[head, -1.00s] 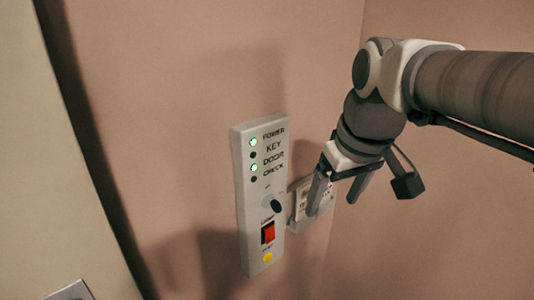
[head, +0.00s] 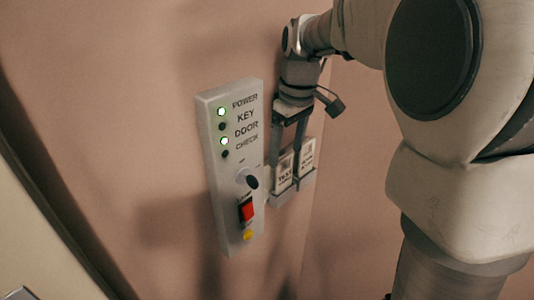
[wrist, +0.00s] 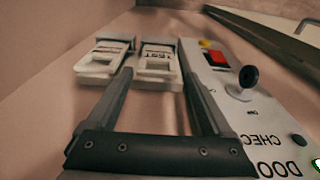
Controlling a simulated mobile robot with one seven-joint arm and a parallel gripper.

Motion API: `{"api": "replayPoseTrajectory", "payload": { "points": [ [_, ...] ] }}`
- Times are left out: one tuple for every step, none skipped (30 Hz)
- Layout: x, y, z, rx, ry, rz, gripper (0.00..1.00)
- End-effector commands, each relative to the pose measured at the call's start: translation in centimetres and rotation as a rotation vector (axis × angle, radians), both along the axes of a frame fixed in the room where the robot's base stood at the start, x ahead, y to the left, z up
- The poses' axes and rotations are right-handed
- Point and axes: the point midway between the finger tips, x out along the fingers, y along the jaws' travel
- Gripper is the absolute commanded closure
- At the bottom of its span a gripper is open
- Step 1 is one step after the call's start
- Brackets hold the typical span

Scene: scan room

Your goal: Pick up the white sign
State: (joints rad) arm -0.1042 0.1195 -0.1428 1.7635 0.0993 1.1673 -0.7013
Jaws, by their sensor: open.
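Two small white signs hang side by side in a grey holder (head: 280,199) on the pink wall. The nearer sign, lettered TEST (head: 284,172), also shows in the wrist view (wrist: 157,64). The other sign (head: 307,158) is just right of it in the head view and on the left in the wrist view (wrist: 100,62). My gripper (head: 284,174) is open, pointing down, with its fingers on either side of the TEST sign. In the wrist view the fingertips (wrist: 158,76) frame that sign; I cannot tell whether they touch it.
A grey control panel (head: 220,185) with green lights, a dark key knob (head: 252,182), a red switch (head: 246,210) and a yellow button (head: 248,235) is close left of the signs. A wall corner is just to their right.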

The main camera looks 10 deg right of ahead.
Motion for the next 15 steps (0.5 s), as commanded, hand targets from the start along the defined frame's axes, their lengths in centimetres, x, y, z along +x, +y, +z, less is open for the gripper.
{"api": "replayPoseTrajectory", "payload": {
  "points": [
    [0.0,0.1,-1.1,0.000,0.005,0.000,0.15],
    [0.1,0.1,-1.7,0.001,0.004,-0.001,0.15],
    [0.2,0.2,-2.3,0.001,0.003,-0.001,0.15],
    [0.2,0.2,-2.7,0.001,0.003,-0.001,0.15],
    [0.3,0.2,-3.1,0.001,0.003,-0.001,0.15],
    [0.3,0.3,-3.5,0.001,0.002,-0.002,0.15],
    [0.4,0.3,-3.7,0.000,0.002,-0.002,0.15],
    [0.4,0.3,-3.9,0.000,0.000,-0.002,0.15],
    [0.4,0.3,-4.1,0.000,0.000,-0.002,0.15],
    [0.4,0.3,-4.2,0.001,0.001,-0.002,0.15],
    [0.4,0.3,-4.4,0.000,0.002,-0.002,0.15],
    [0.5,0.3,-4.7,0.000,0.002,-0.002,0.15],
    [0.5,0.3,-5.0,0.000,0.002,-0.002,0.15],
    [0.6,0.3,-5.4,0.000,0.002,-0.002,0.15],
    [0.6,0.3,-6.1,-0.001,0.003,-0.001,0.15]
  ]
}}
